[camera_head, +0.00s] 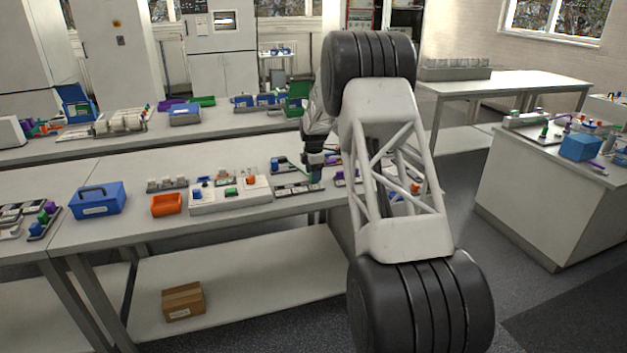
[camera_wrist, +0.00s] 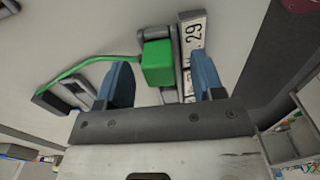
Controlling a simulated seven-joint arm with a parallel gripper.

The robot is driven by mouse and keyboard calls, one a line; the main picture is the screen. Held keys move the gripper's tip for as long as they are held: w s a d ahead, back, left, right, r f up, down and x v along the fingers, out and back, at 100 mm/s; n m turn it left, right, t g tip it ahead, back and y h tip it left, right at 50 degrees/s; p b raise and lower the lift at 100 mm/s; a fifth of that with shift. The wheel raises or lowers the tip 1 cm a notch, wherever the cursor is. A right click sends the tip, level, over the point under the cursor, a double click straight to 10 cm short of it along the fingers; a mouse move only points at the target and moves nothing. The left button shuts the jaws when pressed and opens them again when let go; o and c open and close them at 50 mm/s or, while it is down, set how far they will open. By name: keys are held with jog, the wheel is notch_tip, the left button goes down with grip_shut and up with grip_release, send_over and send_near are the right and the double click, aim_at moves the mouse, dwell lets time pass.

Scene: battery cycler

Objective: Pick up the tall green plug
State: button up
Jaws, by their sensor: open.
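The green plug (camera_wrist: 158,63) shows in the wrist view as a green block with a green cable running left from it to a dark connector. It sits beside a strip of number labels, one reading 29. My gripper (camera_wrist: 164,85) has two blue fingers, open, with the plug just beyond and between their tips. I cannot tell whether the fingers touch it. In the head view my gripper (camera_head: 313,176) is low over the bench, and the plug there is hidden or too small to make out.
On the bench, a white board with coloured plugs (camera_head: 230,205), an orange bin (camera_head: 166,205) and a blue toolbox (camera_head: 97,200) stand left of my gripper. Other plugs lie close to its right, partly behind my arm. The bench front (camera_head: 150,232) is clear.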

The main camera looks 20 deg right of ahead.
jog(key=shift+f, duration=0.85)
jog(key=c, duration=1)
jog(key=shift+r, duration=0.15)
jog(key=shift+r, duration=1.4)
jog(key=shift+s+r, duration=0.15)
jog(key=shift+r, duration=0.1)
jog(key=s+a+r, duration=0.1)
jog(key=s+a, duration=0.1)
jog(key=s, duration=1.3)
jog(key=shift+s+a+r, duration=0.2)
jog(key=shift+s+a, duration=0.05)
jog(key=shift+a, duration=0.05)
